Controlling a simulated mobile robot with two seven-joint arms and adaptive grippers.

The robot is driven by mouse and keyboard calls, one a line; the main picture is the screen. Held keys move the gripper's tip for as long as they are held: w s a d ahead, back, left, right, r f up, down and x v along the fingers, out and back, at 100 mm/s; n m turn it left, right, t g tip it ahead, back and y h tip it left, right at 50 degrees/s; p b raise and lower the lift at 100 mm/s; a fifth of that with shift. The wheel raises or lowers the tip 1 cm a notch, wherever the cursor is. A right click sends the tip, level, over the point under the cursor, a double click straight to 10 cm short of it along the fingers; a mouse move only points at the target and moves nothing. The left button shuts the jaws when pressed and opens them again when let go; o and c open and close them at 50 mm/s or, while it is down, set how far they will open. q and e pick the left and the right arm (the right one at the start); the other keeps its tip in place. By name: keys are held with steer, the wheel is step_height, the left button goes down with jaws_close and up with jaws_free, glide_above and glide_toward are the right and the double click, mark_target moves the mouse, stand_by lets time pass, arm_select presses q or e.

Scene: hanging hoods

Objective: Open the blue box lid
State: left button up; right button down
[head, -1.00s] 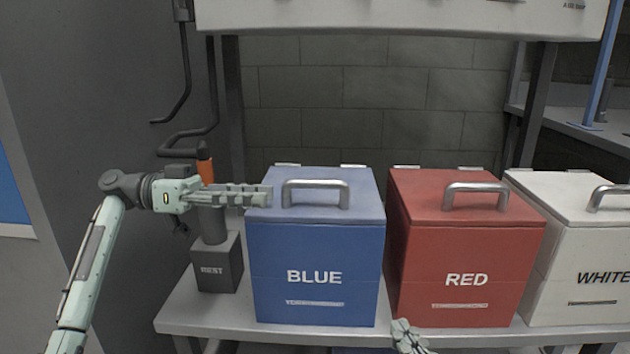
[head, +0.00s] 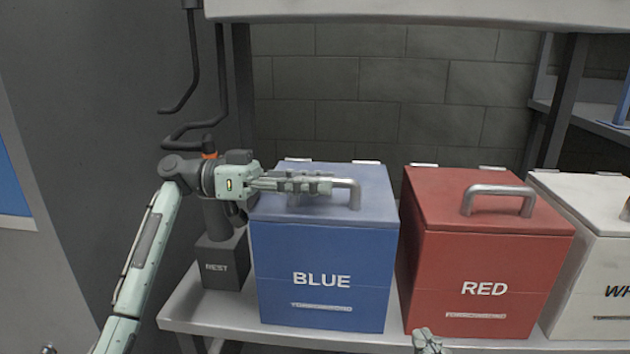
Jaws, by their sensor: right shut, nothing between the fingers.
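The blue box (head: 322,275) stands on the shelf with its lid (head: 375,205) shut. A silver bar handle (head: 354,195) is on top of the lid. My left gripper (head: 312,185) reaches in from the left, and its fingers overlap the left part of the handle, hiding it. I cannot tell whether the fingers touch the handle or whether they are open. My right gripper (head: 427,343) shows only in part at the bottom edge, in front of the red box, shut and empty.
A red box (head: 485,265) and a white box (head: 590,275) stand to the right, lids shut. A dark grey block marked REST (head: 220,264) is left of the blue box. A light hood edge (head: 420,12) hangs above. The shelf's front strip (head: 240,322) is bare.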

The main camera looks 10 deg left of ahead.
arm_select(q)
jaws_close()
stand_by(0.4)
